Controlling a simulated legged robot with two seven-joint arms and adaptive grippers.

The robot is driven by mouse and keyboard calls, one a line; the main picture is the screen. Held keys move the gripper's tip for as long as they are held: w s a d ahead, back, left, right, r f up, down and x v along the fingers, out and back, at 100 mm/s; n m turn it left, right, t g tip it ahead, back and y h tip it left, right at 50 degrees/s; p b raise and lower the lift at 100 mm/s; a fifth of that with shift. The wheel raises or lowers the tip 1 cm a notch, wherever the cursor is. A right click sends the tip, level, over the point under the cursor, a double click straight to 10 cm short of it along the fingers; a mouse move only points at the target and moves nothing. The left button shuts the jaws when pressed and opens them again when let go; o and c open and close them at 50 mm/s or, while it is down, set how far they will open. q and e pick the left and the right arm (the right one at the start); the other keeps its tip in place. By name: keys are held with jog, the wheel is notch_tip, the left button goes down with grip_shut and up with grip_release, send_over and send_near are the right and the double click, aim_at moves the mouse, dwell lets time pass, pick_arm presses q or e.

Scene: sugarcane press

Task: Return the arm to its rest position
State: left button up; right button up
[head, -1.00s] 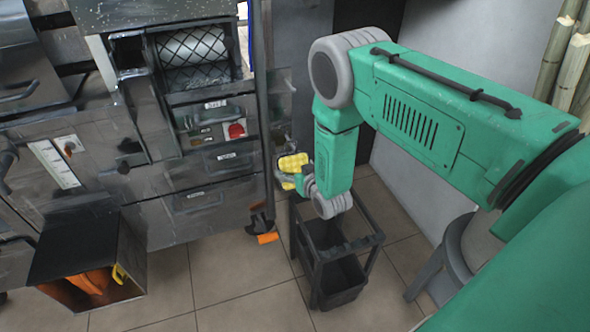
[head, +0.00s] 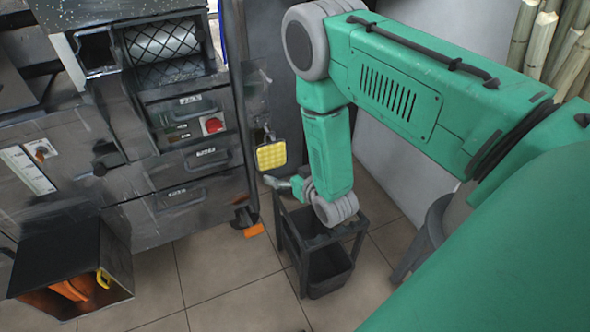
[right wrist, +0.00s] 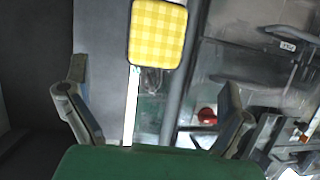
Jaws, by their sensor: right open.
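My right arm comes in from the right in the head view and bends down. Its gripper (head: 278,184) is small there, just below a yellow checkered pad (head: 271,155) that hangs beside the machine's post. In the right wrist view, the two fingers of the gripper (right wrist: 151,103) stand wide apart with nothing gripped. The yellow pad (right wrist: 158,33) shows beyond them at the top, with a pale strip below it. The pad appears apart from the fingers. My left gripper is out of view.
The metal press (head: 165,110) with drawers and a red button (head: 212,125) stands at left. A dark bin cart (head: 325,262) is below my right gripper. An open box (head: 75,265) with orange items lies lower left. Cane stalks (head: 550,40) stand upper right.

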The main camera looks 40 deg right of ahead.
jog(key=shift+v, duration=1.8)
jog(key=s+a+r+n+g+p, duration=0.1)
jog(key=s+a+g+p, duration=0.1)
jog(key=s, duration=0.7)
jog(key=s+a+r+g+y+p, duration=0.1)
jog(key=s+a+r+g+p, duration=0.1)
jog(key=s+g+p, duration=0.3)
jog(key=s+a+r+n+g+y+p, duration=0.1)
jog(key=s+a+g+p, duration=0.2)
jog(key=s, duration=1)
jog(key=g, duration=0.3)
jog(key=shift+s+a+r+n, duration=0.3)
jog(key=shift+s, duration=0.05)
jog(key=shift+w, duration=0.1)
